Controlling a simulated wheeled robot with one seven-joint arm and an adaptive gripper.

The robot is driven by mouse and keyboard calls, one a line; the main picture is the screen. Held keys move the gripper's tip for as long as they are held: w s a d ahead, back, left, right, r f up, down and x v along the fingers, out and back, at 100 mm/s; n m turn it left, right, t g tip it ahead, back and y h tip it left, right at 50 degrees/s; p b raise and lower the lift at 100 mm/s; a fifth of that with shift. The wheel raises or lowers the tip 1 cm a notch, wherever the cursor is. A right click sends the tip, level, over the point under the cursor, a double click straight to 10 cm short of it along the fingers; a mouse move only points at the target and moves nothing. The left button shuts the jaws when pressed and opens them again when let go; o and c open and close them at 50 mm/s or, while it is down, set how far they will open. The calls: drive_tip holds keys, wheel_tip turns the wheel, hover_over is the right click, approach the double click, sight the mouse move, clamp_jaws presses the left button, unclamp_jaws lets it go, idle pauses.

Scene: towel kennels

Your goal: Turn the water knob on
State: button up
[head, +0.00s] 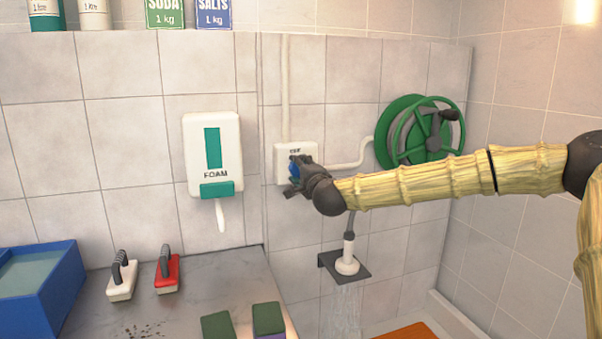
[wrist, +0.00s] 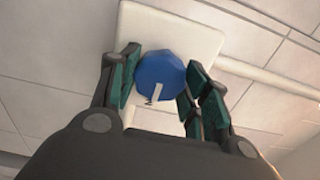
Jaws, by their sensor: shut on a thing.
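The water knob is a blue round knob with a white pointer mark, seen in the wrist view (wrist: 160,73). It sits on a white wall box (head: 283,164), and only a bit of its blue shows in the head view (head: 294,165). My gripper (head: 297,180) is at the front of the box. In the wrist view my gripper (wrist: 158,88) has its dark green finger pads on both sides of the knob, shut on it. Below, a white shower head (head: 347,262) rests on a dark wall bracket (head: 329,264). Pale streaks like running water (head: 341,312) show under it.
A green hose reel (head: 398,140) hangs right of the box. A foam dispenser (head: 213,150) is on the wall at left. The counter (head: 190,295) holds a blue bin (head: 68,290), a white brush (head: 122,282), a red brush (head: 167,277) and sponges (head: 268,318).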

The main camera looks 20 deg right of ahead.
drive_tip(key=o, duration=1)
drive_tip(key=shift+d, duration=0.1)
drive_tip(key=shift+s, duration=0.1)
drive_tip(key=s, duration=1.1)
drive_tip(key=shift+s+d, duration=0.2)
drive_tip(key=shift+s, duration=0.2)
